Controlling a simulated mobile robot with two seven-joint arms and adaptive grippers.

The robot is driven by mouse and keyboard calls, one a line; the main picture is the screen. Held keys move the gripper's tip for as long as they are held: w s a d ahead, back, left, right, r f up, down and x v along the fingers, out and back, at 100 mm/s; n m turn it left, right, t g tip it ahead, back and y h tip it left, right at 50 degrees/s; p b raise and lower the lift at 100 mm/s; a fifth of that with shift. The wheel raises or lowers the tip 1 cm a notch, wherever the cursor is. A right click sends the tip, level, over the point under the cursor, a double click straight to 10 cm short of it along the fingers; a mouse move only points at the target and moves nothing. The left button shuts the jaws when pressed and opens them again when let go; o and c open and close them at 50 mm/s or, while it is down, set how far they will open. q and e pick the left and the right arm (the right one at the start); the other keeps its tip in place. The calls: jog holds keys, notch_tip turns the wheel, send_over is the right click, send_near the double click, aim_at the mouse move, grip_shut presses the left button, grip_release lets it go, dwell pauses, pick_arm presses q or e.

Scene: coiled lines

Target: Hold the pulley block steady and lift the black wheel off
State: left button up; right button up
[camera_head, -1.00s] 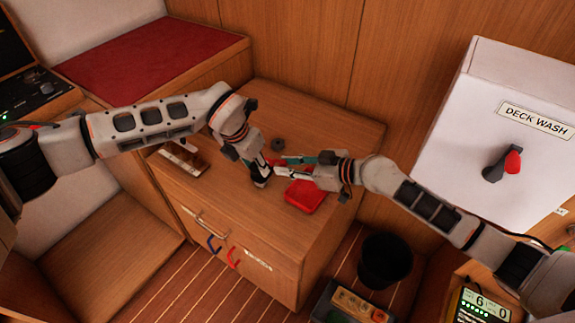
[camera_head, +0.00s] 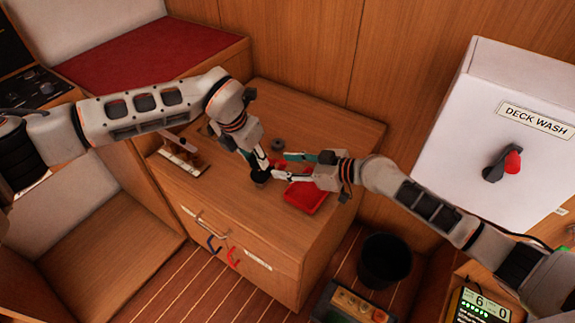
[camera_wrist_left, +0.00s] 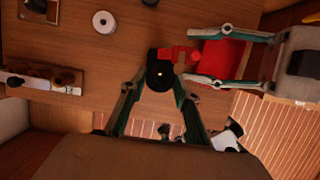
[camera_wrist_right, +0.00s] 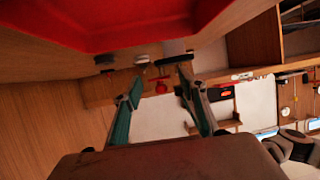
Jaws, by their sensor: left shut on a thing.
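My left gripper (camera_wrist_left: 160,78) is shut on the black wheel (camera_wrist_left: 160,72), which shows between its fingertips in the left wrist view and at the fingers' end in the head view (camera_head: 260,177). The red pulley block (camera_wrist_left: 178,55) is right beside the wheel, partly overlapped by it. I cannot tell whether the wheel is still seated on it. My right gripper (camera_wrist_left: 205,55) comes from the right with its fingers wide apart near the block. In the right wrist view, a small red part (camera_wrist_right: 161,87) shows between the spread fingers, and the wheel looks edge-on (camera_wrist_right: 172,60).
A red tray (camera_head: 305,198) lies under my right gripper on the wooden cabinet top (camera_head: 320,120). A grey disc (camera_head: 277,145) stands behind the grippers. A white-edged holder (camera_head: 180,150) is at the left. A black bin (camera_head: 385,260) stands on the floor at right.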

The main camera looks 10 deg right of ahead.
jog(key=v, duration=1.2)
